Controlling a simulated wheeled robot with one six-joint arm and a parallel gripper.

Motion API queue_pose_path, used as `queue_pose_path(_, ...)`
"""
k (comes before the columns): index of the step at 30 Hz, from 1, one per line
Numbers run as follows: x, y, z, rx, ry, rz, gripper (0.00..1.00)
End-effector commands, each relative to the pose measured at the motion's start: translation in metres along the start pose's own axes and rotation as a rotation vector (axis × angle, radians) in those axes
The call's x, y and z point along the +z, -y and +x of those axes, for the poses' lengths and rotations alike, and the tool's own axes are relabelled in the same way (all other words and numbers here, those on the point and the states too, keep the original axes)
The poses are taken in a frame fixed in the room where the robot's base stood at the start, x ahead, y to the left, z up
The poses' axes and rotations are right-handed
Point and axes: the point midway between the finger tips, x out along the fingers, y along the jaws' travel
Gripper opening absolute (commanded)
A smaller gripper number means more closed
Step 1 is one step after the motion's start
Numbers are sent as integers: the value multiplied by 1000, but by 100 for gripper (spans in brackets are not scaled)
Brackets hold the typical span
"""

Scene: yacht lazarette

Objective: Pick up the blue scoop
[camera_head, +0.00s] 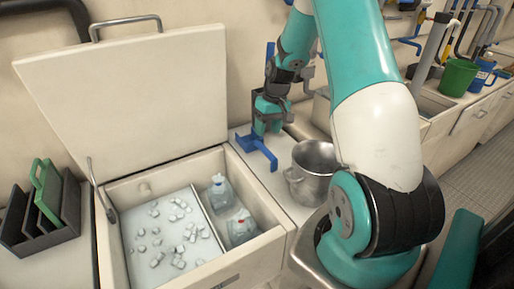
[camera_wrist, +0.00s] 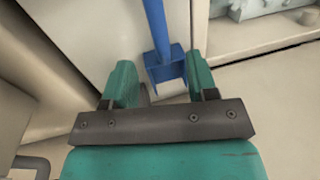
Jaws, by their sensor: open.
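The blue scoop (camera_head: 258,150) lies on the pale counter just right of the open chest, partly hidden by my gripper. In the wrist view the scoop (camera_wrist: 166,66) shows a straight handle running to the top edge and a squared, walled end. My gripper (camera_head: 266,118) points down over the scoop. In the wrist view its two teal fingers (camera_wrist: 158,82) are apart, with the scoop's squared end between them in the picture. I cannot tell whether the fingers touch it.
A metal pot (camera_head: 314,172) stands right of the scoop. The chest (camera_head: 270,215) has its lid (camera_head: 130,95) raised and holds ice cubes and bottles. A green bucket (camera_head: 458,77) and blue jug (camera_head: 483,75) are at back right.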

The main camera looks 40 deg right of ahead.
Motion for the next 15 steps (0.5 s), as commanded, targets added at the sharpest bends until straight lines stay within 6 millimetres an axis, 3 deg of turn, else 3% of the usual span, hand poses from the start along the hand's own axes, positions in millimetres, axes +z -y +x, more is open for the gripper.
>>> queue_pose_path(3, 0, 0, 21, -1, 2, 0, 53)
queue_pose_path(11, 0, 0, 42, 0, 1, 0, 53)
queue_pose_path(15, 1, -1, 63, -1, 3, 1, 53)
